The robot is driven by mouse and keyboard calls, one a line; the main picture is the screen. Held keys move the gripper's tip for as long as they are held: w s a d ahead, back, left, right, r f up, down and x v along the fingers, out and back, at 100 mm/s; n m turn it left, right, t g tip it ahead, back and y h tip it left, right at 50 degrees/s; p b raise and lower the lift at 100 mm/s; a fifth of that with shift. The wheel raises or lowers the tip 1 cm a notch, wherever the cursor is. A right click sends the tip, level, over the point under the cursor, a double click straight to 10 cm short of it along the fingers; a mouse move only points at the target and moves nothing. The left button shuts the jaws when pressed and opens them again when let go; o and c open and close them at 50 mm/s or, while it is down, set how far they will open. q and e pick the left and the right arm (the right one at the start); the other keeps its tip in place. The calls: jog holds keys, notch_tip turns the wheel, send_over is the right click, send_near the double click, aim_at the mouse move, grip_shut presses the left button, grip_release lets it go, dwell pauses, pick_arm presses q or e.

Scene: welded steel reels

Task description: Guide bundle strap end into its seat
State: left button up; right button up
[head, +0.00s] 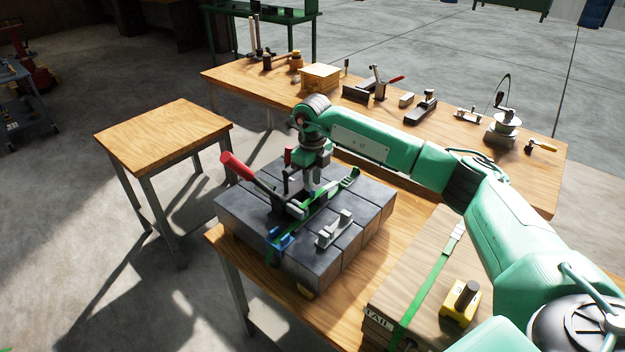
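A bundle of dark grey blocks (235,212) sits on the near wooden table. A green strap (347,181) runs diagonally over its top, and a blue piece (280,241) lies at the strap's near-left end. A clamp with a red handle (237,166) stands on the bundle, left of the strap. A light grey bracket with two posts (335,230) lies right of the strap. My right gripper (311,192) points down over the middle of the strap, beside the clamp. Its fingertips are small and partly merged with the parts there, so its grip and the exact strap end are unclear. My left gripper is out of view.
A crate marked TAIL (378,322) with another green strap and a yellow block (459,303) stand at the right under my arm. A small bare wooden table (165,133) is at the left. A long bench (236,79) with several tools is behind.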

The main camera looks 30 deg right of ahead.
jog(key=shift+r, duration=0.45)
jog(key=o, duration=0.6)
jog(key=o, duration=0.4)
jog(key=shift+o, duration=0.3)
jog(key=o, duration=0.7)
jog(key=shift+c, duration=0.2)
